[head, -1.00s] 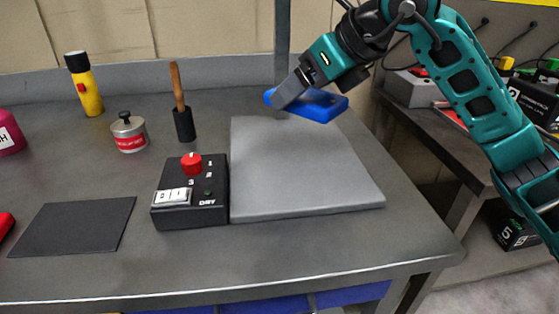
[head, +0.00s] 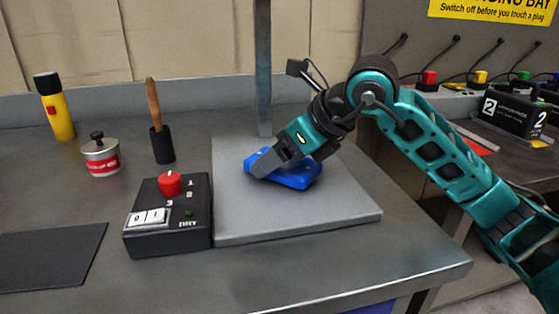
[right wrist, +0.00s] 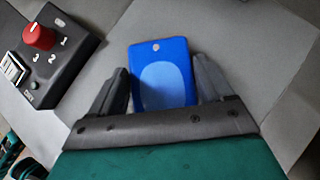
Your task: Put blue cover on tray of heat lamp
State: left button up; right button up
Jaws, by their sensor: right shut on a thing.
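The blue cover (head: 290,176) is a small flat slab with a lighter oval patch and a small hole near one end. My right gripper (head: 264,170) is shut on it, low over the grey tray (head: 330,216). The right wrist view shows the cover (right wrist: 162,75) between the two fingers of my right gripper (right wrist: 165,90). I cannot tell whether the cover touches the tray. The heat lamp's post (head: 263,70) rises behind the tray; its control box (head: 168,215) with a red knob stands left of the tray. My left gripper is not in view.
A brush in a black holder (head: 162,145), a metal pot (head: 101,158) and a yellow flashlight (head: 56,110) stand at the back left. A dark mat (head: 45,255) lies at the front left. A side bench with black battery boxes (head: 512,115) is at the right.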

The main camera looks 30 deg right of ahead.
jog(key=shift+f, duration=0.3)
jog(key=o, duration=1)
jog(key=shift+o, duration=0.2)
jog(key=shift+r, duration=0.1)
jog(key=shift+r, duration=0.2)
jog(key=p+v, duration=0.1)
jog(key=v, duration=1)
jog(key=shift+s+r, duration=0.3)
jog(key=shift+d, duration=0.1)
